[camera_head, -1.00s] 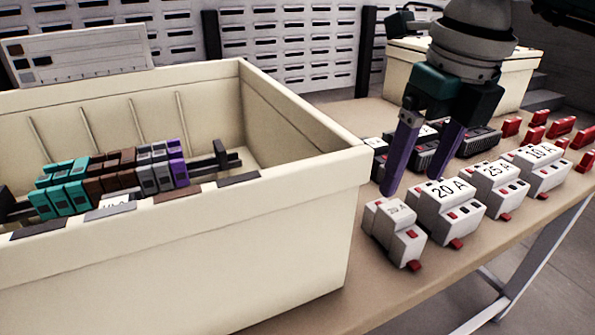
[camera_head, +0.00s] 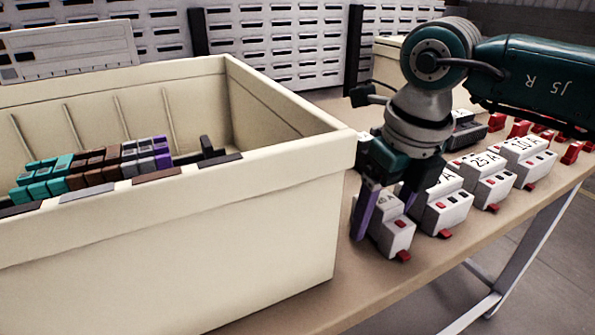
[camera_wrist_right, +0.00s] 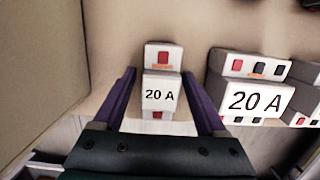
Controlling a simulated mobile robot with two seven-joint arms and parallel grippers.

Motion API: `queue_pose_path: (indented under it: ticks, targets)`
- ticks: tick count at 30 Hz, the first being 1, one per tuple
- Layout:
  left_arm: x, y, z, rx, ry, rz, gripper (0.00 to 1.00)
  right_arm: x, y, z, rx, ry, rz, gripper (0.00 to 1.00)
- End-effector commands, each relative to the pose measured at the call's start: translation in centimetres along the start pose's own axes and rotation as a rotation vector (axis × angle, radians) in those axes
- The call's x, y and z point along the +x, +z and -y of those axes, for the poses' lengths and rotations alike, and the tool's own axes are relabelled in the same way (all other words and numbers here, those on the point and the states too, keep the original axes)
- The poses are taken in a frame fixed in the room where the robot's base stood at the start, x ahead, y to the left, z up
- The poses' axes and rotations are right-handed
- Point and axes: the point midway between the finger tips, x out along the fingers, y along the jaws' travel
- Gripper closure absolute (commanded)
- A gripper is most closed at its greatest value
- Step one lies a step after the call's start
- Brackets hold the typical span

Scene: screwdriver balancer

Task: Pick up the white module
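The narrow white module (camera_head: 393,232), labelled 20 A, stands upright at the left end of the front row of modules on the table. My right gripper (camera_head: 383,208) points down over it with its purple fingers apart, one on each side. In the right wrist view the module (camera_wrist_right: 161,92) lies between the open fingers (camera_wrist_right: 160,80), with a gap on both sides. One finger is partly hidden behind the module in the head view. My left gripper is not in view.
Wider white modules, such as the wide 20 A one (camera_wrist_right: 254,100), stand close to the right. A large cream bin (camera_head: 200,240) stands to the left, with a rail of coloured terminal blocks (camera_head: 90,170) inside. Red parts (camera_head: 497,122) lie farther back.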

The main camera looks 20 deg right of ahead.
Motion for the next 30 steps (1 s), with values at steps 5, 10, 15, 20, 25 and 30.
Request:
queue_pose_path:
  ticks: [5,10,15,20,25,30]
  targets:
    - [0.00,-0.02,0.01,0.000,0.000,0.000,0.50,-0.02,0.00,0.01,0.000,0.000,0.000,0.47]
    - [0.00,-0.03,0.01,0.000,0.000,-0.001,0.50,-0.03,-0.01,0.01,0.000,0.000,0.000,0.66]
    - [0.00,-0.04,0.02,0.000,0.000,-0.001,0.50,-0.04,0.00,0.02,0.000,0.000,0.000,0.85]
    - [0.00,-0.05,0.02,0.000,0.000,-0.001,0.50,-0.04,0.00,0.02,0.000,0.000,0.000,1.00]
    - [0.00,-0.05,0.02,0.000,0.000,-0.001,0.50,-0.04,0.00,0.02,0.000,0.000,0.000,1.00]
    - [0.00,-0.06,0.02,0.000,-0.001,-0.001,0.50,-0.07,0.03,0.01,0.000,0.000,0.001,1.00]
